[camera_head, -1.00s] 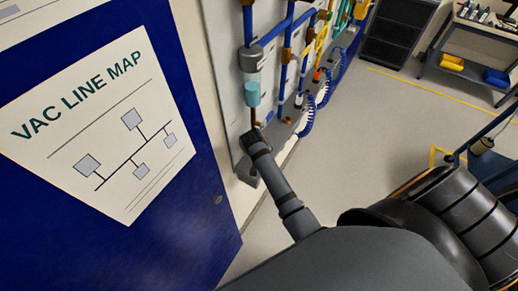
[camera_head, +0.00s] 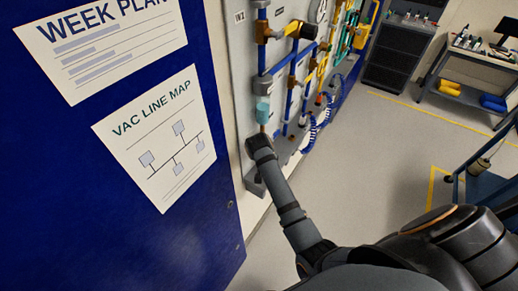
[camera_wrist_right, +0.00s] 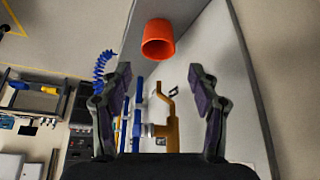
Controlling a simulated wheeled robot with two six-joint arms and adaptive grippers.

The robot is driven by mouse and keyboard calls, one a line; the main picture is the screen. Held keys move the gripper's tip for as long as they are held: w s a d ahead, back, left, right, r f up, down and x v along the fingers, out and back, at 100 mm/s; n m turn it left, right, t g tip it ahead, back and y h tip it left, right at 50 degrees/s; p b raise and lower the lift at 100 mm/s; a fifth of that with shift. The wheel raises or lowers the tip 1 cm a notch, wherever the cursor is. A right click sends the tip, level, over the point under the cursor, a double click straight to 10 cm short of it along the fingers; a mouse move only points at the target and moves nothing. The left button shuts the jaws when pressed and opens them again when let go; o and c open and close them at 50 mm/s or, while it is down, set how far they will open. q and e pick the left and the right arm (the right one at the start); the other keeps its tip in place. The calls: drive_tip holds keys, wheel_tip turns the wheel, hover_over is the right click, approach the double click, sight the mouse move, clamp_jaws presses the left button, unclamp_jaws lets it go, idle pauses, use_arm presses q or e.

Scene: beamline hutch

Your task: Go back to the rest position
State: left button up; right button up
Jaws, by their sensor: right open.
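My right gripper (camera_wrist_right: 160,78) is open in the right wrist view, with its two dark fingers spread wide apart and nothing between them. An orange cup-shaped thing (camera_wrist_right: 158,45) shows beyond the fingertips, beside a grey panel edge. In the head view a dark grey arm of mine runs up from the bottom toward the wall panel; no gripper fingers show there, and I cannot tell whether it touches the panel. My left gripper is not in view.
A wall panel (camera_head: 240,75) with blue, orange and teal pipes stands beyond the arm. A blue board (camera_head: 60,190) with posters fills the left. A dark cabinet (camera_head: 395,55), a cart (camera_head: 455,90) with yellow and blue bins, and open floor (camera_head: 370,150) lie to the right.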

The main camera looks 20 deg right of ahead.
drive_tip(key=s+a+r+n+g+y, duration=0.2)
drive_tip(key=s+n, duration=0.6)
drive_tip(key=s, duration=1.7)
drive_tip(key=s+d+f+b, duration=0.15)
drive_tip(key=f+b, duration=0.25)
drive_tip(key=f, duration=1.3)
drive_tip(key=s+d+f+b, duration=0.15)
drive_tip(key=f+b, duration=0.25)
drive_tip(key=f, duration=1.3)
use_arm(q)
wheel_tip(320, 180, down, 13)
drive_tip(key=b, duration=0.5)
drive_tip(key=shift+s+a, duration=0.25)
use_arm(e)
drive_tip(key=s+d+f+g, duration=0.1)
drive_tip(key=s+f, duration=1.6)
drive_tip(key=f, duration=0.4)
drive_tip(key=shift+s+d+m+g+y, duration=0.2)
drive_tip(key=shift+s+m+g+y, duration=0.1)
drive_tip(key=shift+g, duration=0.1)
drive_tip(key=shift+c, duration=0.3)
